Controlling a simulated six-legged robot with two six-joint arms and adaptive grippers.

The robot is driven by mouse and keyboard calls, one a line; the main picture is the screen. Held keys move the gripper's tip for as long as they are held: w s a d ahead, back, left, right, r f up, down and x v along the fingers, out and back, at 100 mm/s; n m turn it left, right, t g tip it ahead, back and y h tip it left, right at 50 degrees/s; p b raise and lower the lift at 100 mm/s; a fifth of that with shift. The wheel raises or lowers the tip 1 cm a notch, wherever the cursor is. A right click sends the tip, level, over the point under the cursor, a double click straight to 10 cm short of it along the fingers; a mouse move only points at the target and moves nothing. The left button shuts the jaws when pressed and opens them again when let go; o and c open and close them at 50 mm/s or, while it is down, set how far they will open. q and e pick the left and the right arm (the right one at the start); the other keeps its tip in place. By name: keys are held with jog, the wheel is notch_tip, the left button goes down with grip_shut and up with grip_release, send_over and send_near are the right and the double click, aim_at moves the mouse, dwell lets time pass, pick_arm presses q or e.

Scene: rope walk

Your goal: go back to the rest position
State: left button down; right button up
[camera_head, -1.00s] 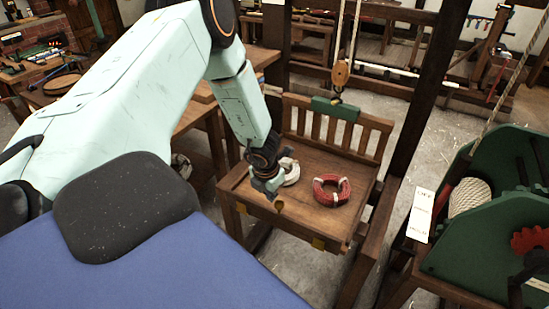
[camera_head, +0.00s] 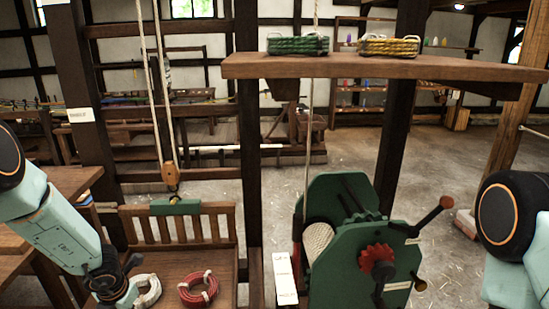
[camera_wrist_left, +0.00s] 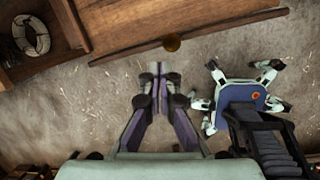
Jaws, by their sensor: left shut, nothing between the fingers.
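My left gripper (camera_head: 126,299) is low at the left of the head view, just left of a white rope coil (camera_head: 147,290), partly cut off by the frame's bottom edge. In the left wrist view its fingers (camera_wrist_left: 159,72) are together and empty, with bare floor behind them. The white coil also shows in the wrist view (camera_wrist_left: 31,35), at the upper left and apart from the fingers. My right arm shows at the right edge of the head view. Its gripper is outside the frame.
A red coil (camera_head: 198,289) lies on the slatted wooden bench (camera_head: 225,262). A green winding machine (camera_head: 345,240) with a crank stands right of the bench. A shelf (camera_head: 400,66) holds green and yellow coils. A pulley block (camera_head: 170,177) hangs above the bench.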

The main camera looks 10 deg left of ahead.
pick_arm(q)
jog(key=s+d+f+m+g+b, duration=0.1)
jog(key=s+d+f+m+b, duration=0.5)
jog(key=s+f+m+b, duration=0.2)
jog(key=s+d+f+m+h+b, duration=0.1)
jog(key=s+d+f+m+b, duration=0.6)
jog(key=m, duration=0.8)
jog(key=s+d+f+m+g+b, duration=0.1)
jog(key=s+d+f+m+b, duration=0.5)
jog(key=s+f+m+b, duration=0.3)
jog(key=s+f+m, duration=0.3)
jog(key=s, duration=0.3)
jog(key=shift+d+f+g+h, duration=0.3)
jog(key=shift+d, duration=0.05)
